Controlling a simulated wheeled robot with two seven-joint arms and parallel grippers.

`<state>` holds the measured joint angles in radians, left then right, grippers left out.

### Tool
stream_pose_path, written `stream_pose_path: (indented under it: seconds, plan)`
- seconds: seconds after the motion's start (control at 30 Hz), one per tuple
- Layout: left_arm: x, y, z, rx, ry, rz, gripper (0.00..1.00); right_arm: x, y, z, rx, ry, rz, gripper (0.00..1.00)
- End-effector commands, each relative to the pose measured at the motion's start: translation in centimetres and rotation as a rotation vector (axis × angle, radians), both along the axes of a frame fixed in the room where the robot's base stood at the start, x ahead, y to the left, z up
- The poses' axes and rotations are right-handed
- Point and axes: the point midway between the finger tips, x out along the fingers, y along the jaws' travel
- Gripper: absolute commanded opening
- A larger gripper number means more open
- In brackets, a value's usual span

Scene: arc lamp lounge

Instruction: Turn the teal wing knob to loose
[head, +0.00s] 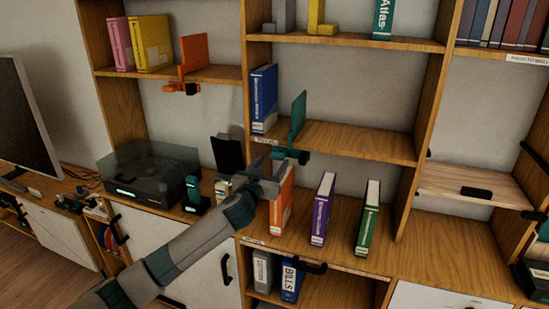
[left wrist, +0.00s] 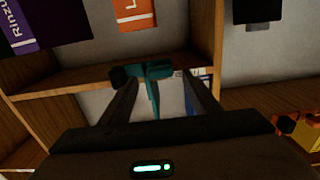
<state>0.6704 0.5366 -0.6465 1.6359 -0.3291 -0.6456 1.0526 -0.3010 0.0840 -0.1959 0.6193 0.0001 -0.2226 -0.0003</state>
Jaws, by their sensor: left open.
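A teal bookend (head: 298,115) stands upright at the edge of the middle shelf, clamped there. Its teal wing knob (head: 291,154) sits at the shelf's front edge, just below the board. In the left wrist view, which looks upside down, the teal knob (left wrist: 152,72) shows between and just beyond the finger ends. My left gripper (head: 271,165) is open and empty, just below and in front of the knob; it also shows in the left wrist view (left wrist: 160,84). I cannot tell whether the fingers touch the knob. My right gripper is not in view.
A blue book (head: 263,98) stands left of the bookend. Orange (head: 281,203), purple (head: 322,208) and green (head: 367,217) books stand on the shelf below, close to my gripper. An orange bookend (head: 193,60) is clamped to the upper left shelf. The middle shelf (head: 360,143) is bare rightward.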

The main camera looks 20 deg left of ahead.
Motion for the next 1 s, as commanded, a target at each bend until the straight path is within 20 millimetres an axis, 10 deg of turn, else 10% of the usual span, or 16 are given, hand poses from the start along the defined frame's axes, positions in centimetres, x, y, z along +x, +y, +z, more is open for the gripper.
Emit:
stream_pose_path:
  seconds: [0.67, 0.87, 1.0]
  plan:
    - [3.0, -0.1, 0.0, 0.000, -0.001, 0.000, 0.56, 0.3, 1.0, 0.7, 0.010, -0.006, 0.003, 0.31]
    - [3.0, -0.1, 0.0, 0.000, 0.000, 0.000, 0.16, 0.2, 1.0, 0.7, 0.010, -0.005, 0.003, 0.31]
    - [3.0, -0.1, 0.0, 0.001, 0.000, 0.000, 0.15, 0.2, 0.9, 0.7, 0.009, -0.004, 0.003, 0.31]
